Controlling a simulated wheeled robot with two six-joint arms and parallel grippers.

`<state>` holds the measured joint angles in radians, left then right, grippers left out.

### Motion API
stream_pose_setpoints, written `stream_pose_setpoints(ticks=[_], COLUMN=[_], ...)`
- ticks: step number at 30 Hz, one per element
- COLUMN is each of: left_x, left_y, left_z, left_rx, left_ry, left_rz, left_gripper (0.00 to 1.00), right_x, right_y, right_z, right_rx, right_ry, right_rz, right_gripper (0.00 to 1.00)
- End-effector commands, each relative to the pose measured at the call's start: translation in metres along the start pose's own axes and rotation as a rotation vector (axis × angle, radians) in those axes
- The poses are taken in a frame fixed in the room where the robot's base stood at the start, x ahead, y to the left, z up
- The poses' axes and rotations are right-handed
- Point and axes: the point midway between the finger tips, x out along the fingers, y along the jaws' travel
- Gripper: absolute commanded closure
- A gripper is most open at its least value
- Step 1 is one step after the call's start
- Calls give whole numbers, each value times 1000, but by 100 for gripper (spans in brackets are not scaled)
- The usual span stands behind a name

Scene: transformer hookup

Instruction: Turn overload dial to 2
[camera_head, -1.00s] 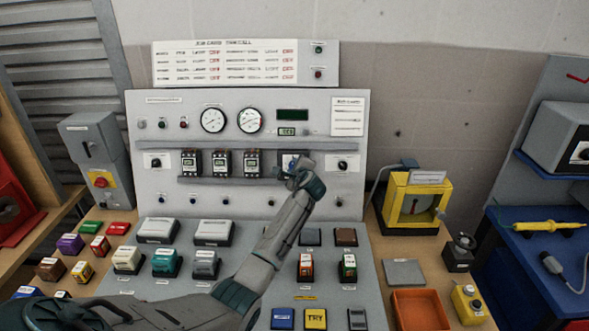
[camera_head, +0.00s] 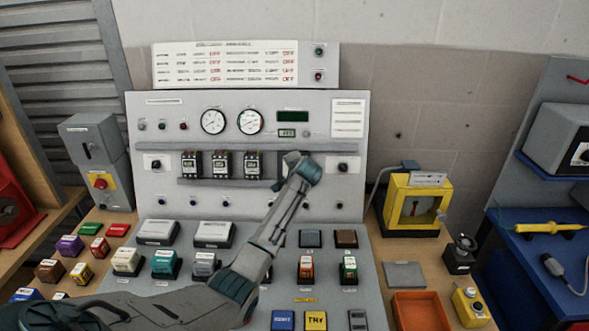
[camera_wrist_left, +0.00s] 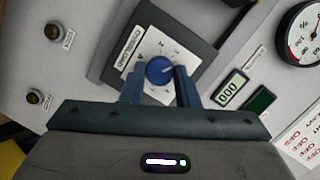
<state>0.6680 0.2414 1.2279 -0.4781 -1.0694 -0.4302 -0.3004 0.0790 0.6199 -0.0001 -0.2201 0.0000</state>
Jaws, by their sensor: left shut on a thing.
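The overload dial (camera_wrist_left: 160,71) is a blue round knob on a white marked plate (camera_wrist_left: 150,55) labelled OVERLOAD in the left wrist view. My left gripper (camera_wrist_left: 160,86) has one finger on each side of the knob and is shut on it. The knob's pointer tilts toward the upper right of that picture; the number it marks is too small to tell. In the head view my left gripper (camera_head: 290,163) is at the right of the breaker row and hides the dial. My right gripper is not in view.
The upright panel (camera_head: 245,105) carries two gauges (camera_head: 231,121), small displays (camera_head: 292,115) and several breakers (camera_head: 222,164). Black knobs sit close by, one on the right (camera_head: 342,167). Blocks stand on the sloped desk below. A yellow-framed device (camera_head: 411,202) stands to the right.

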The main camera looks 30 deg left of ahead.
Motion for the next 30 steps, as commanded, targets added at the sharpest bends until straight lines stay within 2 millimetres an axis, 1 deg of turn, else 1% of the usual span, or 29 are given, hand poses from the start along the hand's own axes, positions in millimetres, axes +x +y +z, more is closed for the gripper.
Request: stream_pose_setpoints(ticks=[18, 24, 30], left_x=[1, 2, 2], left_y=[0, -1, 0], left_z=[4, 5, 5], left_rx=[-564, -730, -860], left_ry=[32, 41, 49], left_rz=[145, 187, 221], left_gripper=[95, 95, 95], right_x=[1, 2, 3], right_y=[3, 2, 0], right_z=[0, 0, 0], right_rx=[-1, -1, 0], right_ry=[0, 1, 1], right_rz=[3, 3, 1], right_gripper=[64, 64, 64])
